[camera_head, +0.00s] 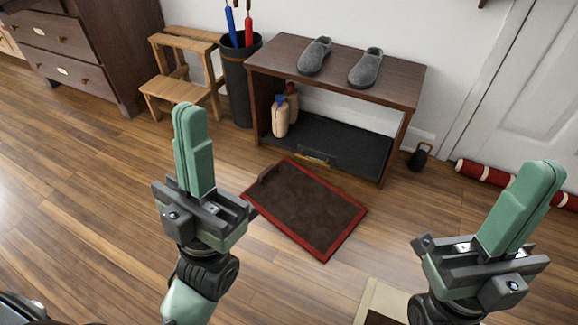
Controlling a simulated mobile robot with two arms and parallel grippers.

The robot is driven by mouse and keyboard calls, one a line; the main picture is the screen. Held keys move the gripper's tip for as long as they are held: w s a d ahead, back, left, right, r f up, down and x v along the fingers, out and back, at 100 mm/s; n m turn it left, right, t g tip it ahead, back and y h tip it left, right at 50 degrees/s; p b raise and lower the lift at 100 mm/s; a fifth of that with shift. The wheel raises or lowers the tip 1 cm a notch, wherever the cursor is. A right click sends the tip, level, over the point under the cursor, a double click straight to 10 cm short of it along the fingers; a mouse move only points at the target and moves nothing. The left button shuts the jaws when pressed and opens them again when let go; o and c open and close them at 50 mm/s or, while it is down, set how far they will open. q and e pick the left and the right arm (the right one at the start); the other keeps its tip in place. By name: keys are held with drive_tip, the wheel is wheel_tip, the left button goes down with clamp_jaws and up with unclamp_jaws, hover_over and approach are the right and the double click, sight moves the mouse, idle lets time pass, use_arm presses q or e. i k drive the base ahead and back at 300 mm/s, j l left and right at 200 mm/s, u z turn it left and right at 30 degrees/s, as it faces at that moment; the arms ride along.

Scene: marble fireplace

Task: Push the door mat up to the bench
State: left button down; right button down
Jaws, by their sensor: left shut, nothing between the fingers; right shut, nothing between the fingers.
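The door mat (306,207) is dark brown with a red border and lies flat on the wood floor, turned at an angle. Its far corner is close to the front of the bench (340,79), a dark wooden piece with a lower black shelf. I cannot tell whether they touch.
Grey slippers (365,68) sit on the bench, and bottles (280,117) stand on its lower shelf. An umbrella stand (236,84) and a small wooden chair (176,88) are left of it. A black weight (420,157) and a red roll (484,172) lie right.

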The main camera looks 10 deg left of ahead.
sight(317, 215)
drive_tip(key=i+j+z, duration=0.15)
drive_tip(key=z, duration=0.2)
drive_tip(key=j+z, duration=0.4)
drive_tip(key=i+j+z, duration=0.1)
drive_tip(key=j+z, duration=0.25)
drive_tip(key=i+l, duration=0.05)
drive_tip(key=l, duration=0.05)
